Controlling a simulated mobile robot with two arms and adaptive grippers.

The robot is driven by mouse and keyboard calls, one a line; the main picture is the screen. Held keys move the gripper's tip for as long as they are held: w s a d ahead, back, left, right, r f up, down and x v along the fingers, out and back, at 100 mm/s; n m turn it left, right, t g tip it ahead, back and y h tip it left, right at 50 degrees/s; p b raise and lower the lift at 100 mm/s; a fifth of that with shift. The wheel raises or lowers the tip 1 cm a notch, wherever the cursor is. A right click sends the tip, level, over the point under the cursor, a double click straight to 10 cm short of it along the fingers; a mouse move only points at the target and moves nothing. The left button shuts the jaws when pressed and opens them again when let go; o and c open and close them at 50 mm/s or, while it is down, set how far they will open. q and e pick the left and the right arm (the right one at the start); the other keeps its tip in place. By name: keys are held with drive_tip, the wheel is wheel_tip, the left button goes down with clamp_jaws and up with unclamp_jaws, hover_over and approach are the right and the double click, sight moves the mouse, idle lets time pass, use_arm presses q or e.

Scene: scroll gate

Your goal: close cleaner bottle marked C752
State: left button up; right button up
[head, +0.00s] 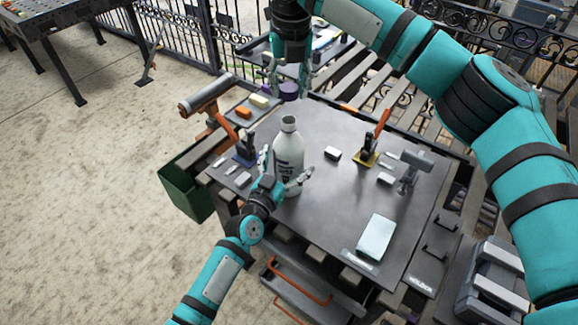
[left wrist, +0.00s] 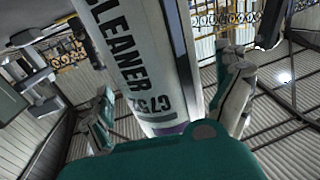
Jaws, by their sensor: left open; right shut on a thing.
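The white cleaner bottle (head: 289,150) stands upright on the dark tabletop, its neck uncovered. In the left wrist view the bottle (left wrist: 140,60) reads "CLEANER C752" and has a purple band low down. My left gripper (head: 285,178) is open, with a finger on either side of the bottle's lower body; its fingers also flank the bottle in the left wrist view (left wrist: 168,112). Contact is unclear. My right gripper (head: 288,82) points down, beyond and above the bottle's neck, shut on a small purple thing (head: 289,91), which looks like a cap. The fingers partly hide the area behind.
A clamp with an orange handle (head: 378,135), a grey metal tool (head: 410,170), small blocks and a pale box (head: 376,237) occupy the table's right side. An orange-handled tool (head: 208,98) and a green bin (head: 187,187) are at left. Table front centre is clear.

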sight(289, 120)
use_arm(q)
drive_tip(key=shift+w+d, duration=0.3)
drive_tip(key=shift+w, duration=0.3)
drive_tip(key=shift+c, duration=0.3)
drive_tip(key=c, duration=1.7)
use_arm(e)
drive_tip(key=shift+f, duration=2.45)
drive_tip(key=shift+f, duration=0.9)
drive_tip(key=shift+f, duration=0.55)
